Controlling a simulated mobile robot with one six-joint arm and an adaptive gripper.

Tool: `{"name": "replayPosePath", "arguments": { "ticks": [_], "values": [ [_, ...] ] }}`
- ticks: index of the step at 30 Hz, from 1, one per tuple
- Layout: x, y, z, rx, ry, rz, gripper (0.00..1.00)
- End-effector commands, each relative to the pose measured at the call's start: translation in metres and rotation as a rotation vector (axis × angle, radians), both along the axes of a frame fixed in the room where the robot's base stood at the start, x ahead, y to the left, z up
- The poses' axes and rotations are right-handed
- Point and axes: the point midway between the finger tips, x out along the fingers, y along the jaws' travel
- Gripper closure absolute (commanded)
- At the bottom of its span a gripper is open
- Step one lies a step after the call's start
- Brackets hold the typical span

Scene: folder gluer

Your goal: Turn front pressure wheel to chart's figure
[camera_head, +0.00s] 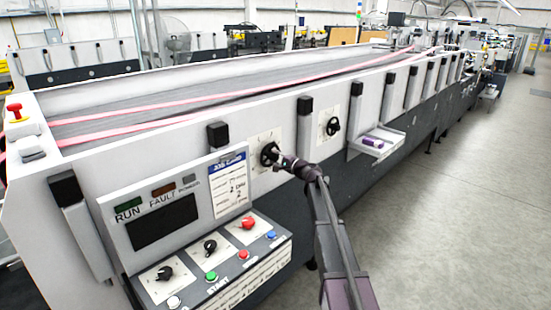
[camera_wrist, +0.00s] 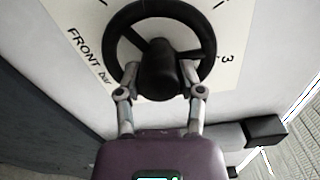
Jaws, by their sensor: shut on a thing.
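The front pressure wheel is a black spoked handwheel (camera_head: 270,154) on a pale dial plate on the machine's side. In the wrist view the wheel (camera_wrist: 116,28) fills the top middle, with the plate (camera_wrist: 92,45) marked "FRONT bar" and a "3" at right. My gripper (camera_wrist: 159,80) is shut on the wheel's dark hub, one finger on each side. The gripper also shows at the wheel in the head view (camera_head: 284,160), where it covers part of it. The chart (camera_head: 230,186) is a white sheet with a blue header left of the wheel; its small figures are hard to read.
A second handwheel (camera_head: 333,126) sits on its own plate to the right. A small shelf (camera_head: 378,146) with a purple item juts out beyond it. A control panel (camera_head: 209,262) with knobs and buttons stands below left. The floor (camera_head: 460,210) at right is clear.

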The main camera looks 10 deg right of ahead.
Motion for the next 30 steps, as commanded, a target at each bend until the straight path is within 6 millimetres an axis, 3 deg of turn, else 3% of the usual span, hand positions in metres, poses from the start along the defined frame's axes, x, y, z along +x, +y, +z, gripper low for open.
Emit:
{"name": "replayPosePath", "arguments": {
  "ticks": [15, 30],
  "values": [
    [0.0070, 0.0001, 0.0035, -0.342, -0.255, -0.006, 0.98],
    [0.0075, -0.0001, 0.0038, -0.438, -0.325, -0.007, 0.98]
  ]
}}
